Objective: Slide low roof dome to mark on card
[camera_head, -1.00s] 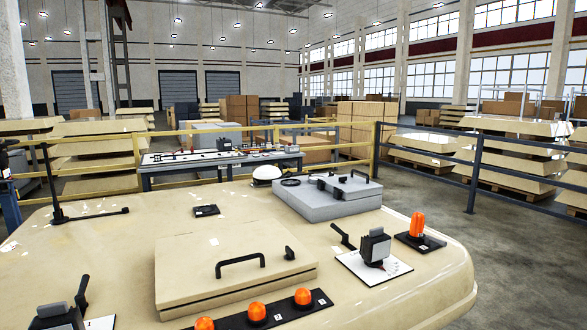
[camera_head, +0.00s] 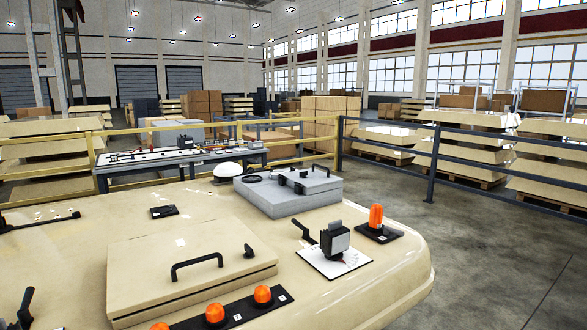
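A low white dome (camera_head: 227,170) sits at the far edge of the cream cab roof (camera_head: 100,225), just left of a grey box unit. Its base is partly hidden. A white card (camera_head: 333,262) with a printed scale lies on the right part of the roof. A dark block with a grey top (camera_head: 335,240) stands on that card, with a black lever beside it. The dome is well away from this card. Neither of my grippers is in view.
A raised hatch with a black handle (camera_head: 197,262) fills the middle of the roof. Orange beacons (camera_head: 215,312) stand in front of it and another (camera_head: 376,217) at right. The grey box (camera_head: 288,192) stands beside the dome. A bench and yellow railings lie beyond.

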